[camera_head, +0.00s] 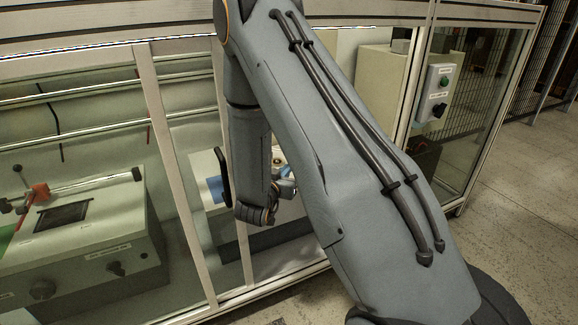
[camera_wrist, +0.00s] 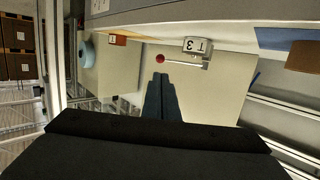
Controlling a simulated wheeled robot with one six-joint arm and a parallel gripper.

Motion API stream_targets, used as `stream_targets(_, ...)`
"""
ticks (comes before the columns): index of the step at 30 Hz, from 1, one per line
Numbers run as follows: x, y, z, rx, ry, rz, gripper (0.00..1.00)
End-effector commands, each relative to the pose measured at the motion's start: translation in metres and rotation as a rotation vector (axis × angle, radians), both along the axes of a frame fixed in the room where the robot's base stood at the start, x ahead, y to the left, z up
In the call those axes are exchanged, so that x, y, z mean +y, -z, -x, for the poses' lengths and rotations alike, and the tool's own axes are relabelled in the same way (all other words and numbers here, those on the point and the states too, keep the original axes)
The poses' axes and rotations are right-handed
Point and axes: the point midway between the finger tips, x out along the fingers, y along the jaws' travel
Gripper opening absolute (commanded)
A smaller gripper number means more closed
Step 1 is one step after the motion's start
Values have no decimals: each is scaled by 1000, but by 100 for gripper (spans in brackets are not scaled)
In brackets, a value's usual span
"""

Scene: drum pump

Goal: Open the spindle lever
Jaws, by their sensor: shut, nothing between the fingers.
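In the wrist view, a thin lever with a red ball end (camera_wrist: 160,58) sticks out from a small grey block marked "T 3" (camera_wrist: 197,45) on a pale panel. I take it to be the spindle lever, though no label says so. My gripper (camera_wrist: 160,77) is shut and empty. Its fingertips appear just below the red ball in the picture, and I see a small gap between them. In the head view my gripper (camera_head: 286,187) is mostly hidden behind my arm, and the lever cannot be seen there.
The head view shows a framed enclosure with a post (camera_head: 172,170). A box with knobs (camera_head: 85,245) stands inside at left. A switch box (camera_head: 438,95) with a green button is on the right. In the wrist view, an orange block (camera_wrist: 117,40) and a blue roll (camera_wrist: 87,52) lie left.

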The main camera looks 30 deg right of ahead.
Motion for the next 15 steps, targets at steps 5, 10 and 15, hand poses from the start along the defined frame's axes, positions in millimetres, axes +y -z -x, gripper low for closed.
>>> stream_targets(5,-20,5,-20,-3,2,-1,0)
stream_targets(10,-41,12,-45,-1,-1,-2,0)
stream_targets(15,-63,18,-68,-2,-2,-2,0)
